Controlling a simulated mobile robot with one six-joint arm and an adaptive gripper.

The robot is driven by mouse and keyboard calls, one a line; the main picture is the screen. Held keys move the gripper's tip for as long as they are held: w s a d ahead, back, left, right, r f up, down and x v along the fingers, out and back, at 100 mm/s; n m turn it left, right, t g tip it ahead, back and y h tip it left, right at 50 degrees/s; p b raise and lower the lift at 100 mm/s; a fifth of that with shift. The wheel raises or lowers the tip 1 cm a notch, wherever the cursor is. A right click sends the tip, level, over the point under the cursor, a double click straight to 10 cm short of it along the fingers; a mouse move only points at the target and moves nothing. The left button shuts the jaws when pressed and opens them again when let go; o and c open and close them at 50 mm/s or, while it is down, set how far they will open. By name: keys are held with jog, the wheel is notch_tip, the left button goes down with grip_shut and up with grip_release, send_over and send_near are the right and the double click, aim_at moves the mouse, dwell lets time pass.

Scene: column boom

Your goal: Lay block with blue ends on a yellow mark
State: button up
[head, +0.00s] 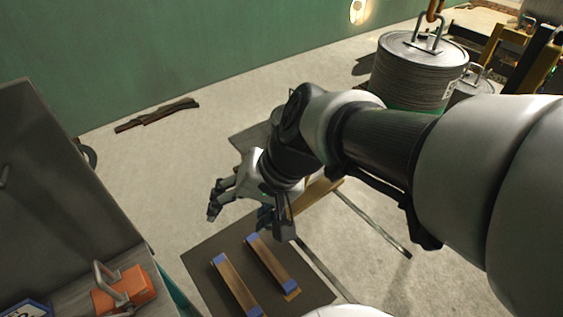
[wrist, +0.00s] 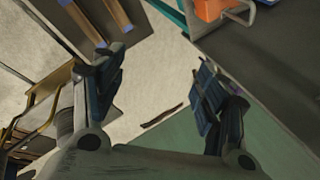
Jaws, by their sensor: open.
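Two long brown wooden blocks with blue ends lie side by side on a dark board: a left block (head: 236,287) and a right block (head: 272,265). A thin yellow-orange strip (head: 293,296) shows beside the right block's near end; it may be part of a yellow mark. Parts of both blocks show at the top of the wrist view, the left one (wrist: 116,12) and the right one (wrist: 82,18). My gripper (head: 239,216) is open and empty, above and beyond the blocks' far ends. Its spread fingers (wrist: 154,68) have only floor between them.
The dark board (head: 203,262) has bare room left of the blocks. A grey bench (head: 160,285) at the left carries an orange box with a handle (head: 128,290). Dark strips (head: 158,115) lie on the floor by the green wall. A large ribbed cylinder (head: 415,75) stands behind my arm.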

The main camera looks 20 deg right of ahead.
jog(key=s+d+r+n+t+h, duration=0.1)
jog(key=s+d+n+h, duration=0.2)
jog(key=s+d, duration=0.6)
jog(key=shift+r+n+h, duration=0.35)
jog(key=shift+n+h, duration=0.05)
jog(key=shift+h, duration=0.4)
